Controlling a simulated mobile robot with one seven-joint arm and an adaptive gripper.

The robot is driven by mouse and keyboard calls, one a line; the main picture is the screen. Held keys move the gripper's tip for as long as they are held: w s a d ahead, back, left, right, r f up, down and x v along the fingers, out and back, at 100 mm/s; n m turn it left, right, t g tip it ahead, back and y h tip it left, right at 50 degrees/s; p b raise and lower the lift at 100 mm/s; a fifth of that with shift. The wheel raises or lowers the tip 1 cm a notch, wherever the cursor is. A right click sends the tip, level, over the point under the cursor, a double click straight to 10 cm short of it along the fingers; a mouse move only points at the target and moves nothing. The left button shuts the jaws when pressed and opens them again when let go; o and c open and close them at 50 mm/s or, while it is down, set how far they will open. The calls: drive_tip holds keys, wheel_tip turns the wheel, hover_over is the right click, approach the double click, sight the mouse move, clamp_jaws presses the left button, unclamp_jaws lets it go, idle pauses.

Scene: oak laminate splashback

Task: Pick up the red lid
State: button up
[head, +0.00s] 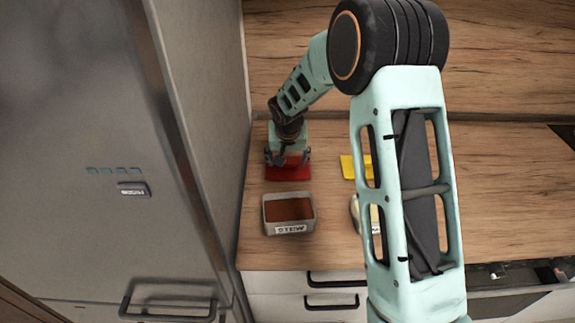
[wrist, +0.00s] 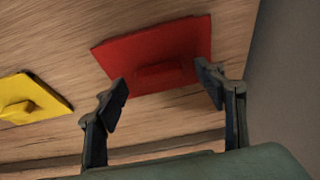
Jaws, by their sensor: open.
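The red lid (head: 288,173) lies flat on the wooden counter, behind a grey container. In the wrist view the red lid (wrist: 150,52) shows a raised handle at its middle. My gripper (head: 288,161) is over the red lid, and in the head view it hides the lid's back part. In the wrist view my gripper (wrist: 166,88) is open, with its two fingers spread to either side of the handle and nothing between them. I cannot tell exactly how far the fingertips are above the lid.
The grey container (head: 289,228), labelled STEW and filled with something brown, stands in front of the red lid. A yellow lid (head: 348,167) lies to the right, also in the wrist view (wrist: 30,98). A light container (head: 355,207) is partly hidden by my arm. A tall grey fridge (head: 90,120) stands close on the left.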

drive_tip(key=shift+w+f, duration=0.15)
drive_tip(key=shift+f, duration=0.2)
drive_tip(key=c, duration=1.1)
drive_tip(key=shift+r, duration=0.1)
